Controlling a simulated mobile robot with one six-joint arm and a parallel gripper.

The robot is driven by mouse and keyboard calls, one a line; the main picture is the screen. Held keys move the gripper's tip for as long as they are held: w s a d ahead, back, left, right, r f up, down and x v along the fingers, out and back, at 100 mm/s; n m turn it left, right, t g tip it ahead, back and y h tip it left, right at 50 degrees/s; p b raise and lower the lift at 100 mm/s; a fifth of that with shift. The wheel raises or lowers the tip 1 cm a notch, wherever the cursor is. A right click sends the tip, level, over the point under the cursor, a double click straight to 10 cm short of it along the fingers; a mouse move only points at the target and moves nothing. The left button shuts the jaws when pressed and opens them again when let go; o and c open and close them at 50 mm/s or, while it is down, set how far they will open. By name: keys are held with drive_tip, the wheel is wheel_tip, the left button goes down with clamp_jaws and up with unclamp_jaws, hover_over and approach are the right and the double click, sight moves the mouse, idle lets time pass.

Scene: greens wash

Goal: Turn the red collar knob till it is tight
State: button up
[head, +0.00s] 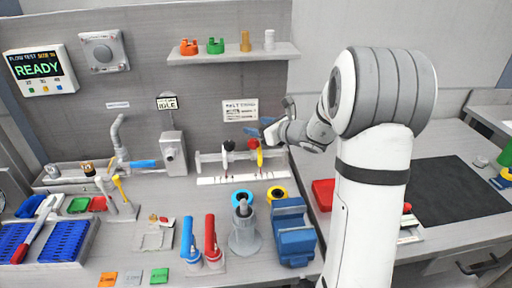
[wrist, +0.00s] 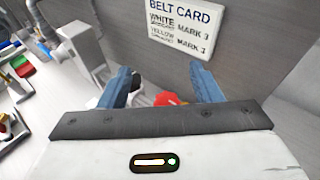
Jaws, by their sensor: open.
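A red knob (head: 253,143) sits atop a yellow part on the white rail fixture at the back wall. In the wrist view a red rounded piece (wrist: 168,98), which looks like this knob, shows between my fingers, partly hidden by my gripper body. My gripper (head: 262,117) is open, its blue fingers close to the knob. In the wrist view the two fingers of my gripper (wrist: 163,84) stand apart on either side of the red piece. I cannot tell whether either touches it.
A belt card (head: 240,110) hangs on the wall just behind my fingers; it also shows in the wrist view (wrist: 181,28). A dark-topped post (head: 228,146) stands to the left on the same fixture. A grey box (head: 173,153) stands further left. Blue clamp-like block (head: 291,232) stands in front.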

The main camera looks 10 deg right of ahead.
sight(254, 141)
drive_tip(key=s+d+f+m+h, duration=0.2)
drive_tip(key=s+f+m+h, duration=0.1)
drive_tip(key=s+f, duration=0.15)
drive_tip(key=x, duration=0.7)
drive_tip(key=shift+w, duration=0.25)
drive_tip(key=shift+c, duration=0.4)
drive_tip(key=c, duration=0.9)
